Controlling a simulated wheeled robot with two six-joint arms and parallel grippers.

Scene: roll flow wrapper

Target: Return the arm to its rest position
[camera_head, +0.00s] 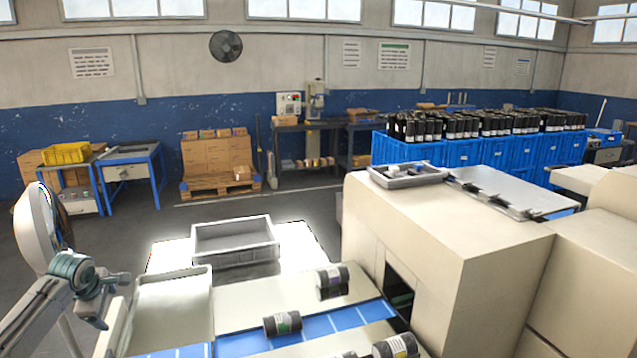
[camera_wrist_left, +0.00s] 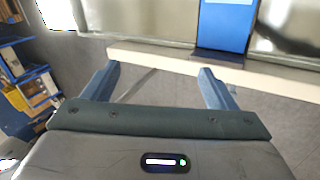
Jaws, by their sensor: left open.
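My left arm comes in from the left in the head view. Its gripper (camera_head: 113,301) is held in the air at the lower left, beside the near-left end of the cream machine (camera_head: 470,240). In the left wrist view the two blue-grey fingers of the left gripper (camera_wrist_left: 160,71) stand wide apart with nothing between them. Beyond the fingertips there is a pale machine edge and a blue strip (camera_wrist_left: 223,25). My right gripper is not in view.
Dark rolls (camera_head: 283,324) lie on and beside the blue conveyor belt (camera_head: 340,318). An empty grey tray (camera_head: 235,252) sits behind it on a bright white surface. A smaller grey tray (camera_head: 408,180) tops the machine. Blue crates (camera_head: 462,153) with dark rolls stand behind. The floor at left is open.

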